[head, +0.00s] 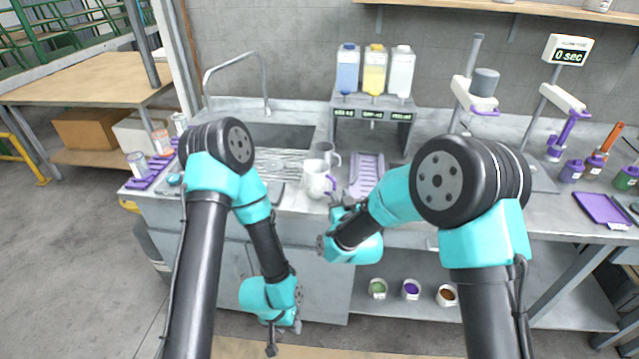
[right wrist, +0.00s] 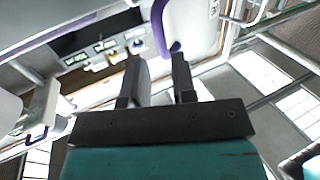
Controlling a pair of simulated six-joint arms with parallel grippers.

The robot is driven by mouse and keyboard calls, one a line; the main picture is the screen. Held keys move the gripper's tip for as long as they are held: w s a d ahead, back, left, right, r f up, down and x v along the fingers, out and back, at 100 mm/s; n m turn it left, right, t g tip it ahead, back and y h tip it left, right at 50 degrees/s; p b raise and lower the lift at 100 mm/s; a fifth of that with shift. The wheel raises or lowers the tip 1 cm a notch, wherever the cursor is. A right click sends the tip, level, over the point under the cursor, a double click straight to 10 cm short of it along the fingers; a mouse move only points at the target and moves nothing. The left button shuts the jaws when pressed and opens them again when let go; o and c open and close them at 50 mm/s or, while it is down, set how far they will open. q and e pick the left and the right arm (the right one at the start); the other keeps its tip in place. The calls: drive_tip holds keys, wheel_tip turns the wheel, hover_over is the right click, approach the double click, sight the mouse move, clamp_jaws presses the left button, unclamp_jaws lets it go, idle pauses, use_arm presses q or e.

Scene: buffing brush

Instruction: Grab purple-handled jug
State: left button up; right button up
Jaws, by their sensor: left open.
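The white jug with a purple handle (head: 315,181) stands on the counter by the sink, with its handle on the right side. A grey-handled jug (head: 325,152) stands just behind it. My right gripper (head: 343,208) is close to the jug's right side, near the handle. In the right wrist view, the purple handle (right wrist: 160,28) shows at the fingertips of my right gripper (right wrist: 162,62). The fingers are apart with a gap between them; I cannot tell whether they touch the handle. My left gripper (head: 272,342) hangs low in front of the cabinet, open and away from the jug.
A purple rack (head: 367,175) lies right of the jug. Behind it a dispenser stand (head: 372,108) holds blue, yellow and white bottles. The sink (head: 275,135) and faucet (head: 238,75) are at the left. Small cups (head: 410,289) sit on the lower shelf.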

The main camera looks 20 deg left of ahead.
sight(334, 187)
drive_tip(key=shift+w+a, duration=0.15)
drive_tip(key=shift+w, duration=0.05)
drive_tip(key=shift+f+x, duration=0.15)
drive_tip(key=shift+x, duration=1.15)
drive_tip(key=shift+f+x, duration=0.15)
drive_tip(key=shift+x, duration=1.1)
drive_tip(key=shift+s, duration=0.1)
clamp_jaws()
